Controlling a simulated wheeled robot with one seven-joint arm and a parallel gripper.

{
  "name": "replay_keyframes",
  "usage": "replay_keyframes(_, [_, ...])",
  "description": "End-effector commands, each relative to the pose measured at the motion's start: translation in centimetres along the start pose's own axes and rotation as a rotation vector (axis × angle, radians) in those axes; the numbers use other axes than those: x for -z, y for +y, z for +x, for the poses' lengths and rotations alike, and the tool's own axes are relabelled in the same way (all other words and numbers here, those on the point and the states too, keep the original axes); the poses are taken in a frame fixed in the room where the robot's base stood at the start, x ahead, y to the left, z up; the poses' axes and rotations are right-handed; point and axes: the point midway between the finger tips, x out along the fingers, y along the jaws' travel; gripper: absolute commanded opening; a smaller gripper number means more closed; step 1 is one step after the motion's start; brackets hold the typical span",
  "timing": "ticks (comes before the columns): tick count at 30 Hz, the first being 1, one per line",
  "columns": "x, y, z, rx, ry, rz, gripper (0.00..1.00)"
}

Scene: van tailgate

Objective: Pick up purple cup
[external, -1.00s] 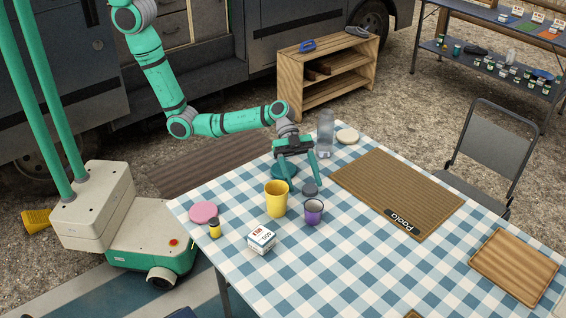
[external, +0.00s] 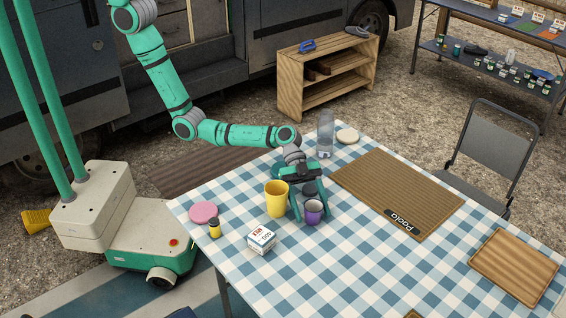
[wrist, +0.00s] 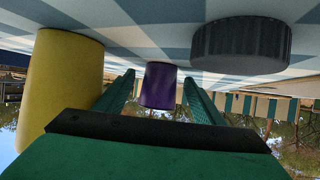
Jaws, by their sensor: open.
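The purple cup (external: 313,212) stands upright on the checked tablecloth, to the right of the yellow cup. My gripper (external: 311,212) is open and low over the table, with its fingers reaching down at the purple cup. In the wrist view the purple cup (wrist: 159,86) appears between the two open fingers (wrist: 158,98), near their tips. I cannot tell whether the fingers touch it. Part of the cup is hidden by a finger in the external view.
The yellow cup (external: 276,199) stands close on the left, also large in the wrist view (wrist: 62,85). A dark round lid-like object (wrist: 240,45) is close on the right. A white box (external: 261,240), a small yellow jar (external: 215,229), a clear bottle (external: 325,135) and a woven mat (external: 395,190) are around.

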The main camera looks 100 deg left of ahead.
Motion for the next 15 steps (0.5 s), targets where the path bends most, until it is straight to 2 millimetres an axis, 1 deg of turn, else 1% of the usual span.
replay_keyframes(3, [-0.01, -0.01, -0.03, 0.000, 0.000, 0.000, 0.62])
replay_keyframes(4, [-0.01, -0.01, -0.03, 0.000, 0.000, 0.000, 0.60])
replay_keyframes(5, [-0.01, -0.01, -0.03, 0.000, 0.000, 0.000, 0.53])
replay_keyframes(6, [-0.01, -0.01, -0.04, 0.000, 0.000, 0.000, 0.43])
replay_keyframes(8, [-0.02, -0.01, -0.04, 0.000, 0.000, 0.000, 0.29])
replay_keyframes(9, [-0.02, -0.01, -0.05, 0.000, 0.000, 0.000, 0.20])
replay_keyframes(15, [0.00, -0.02, -0.06, 0.001, 0.000, 0.000, 0.19])
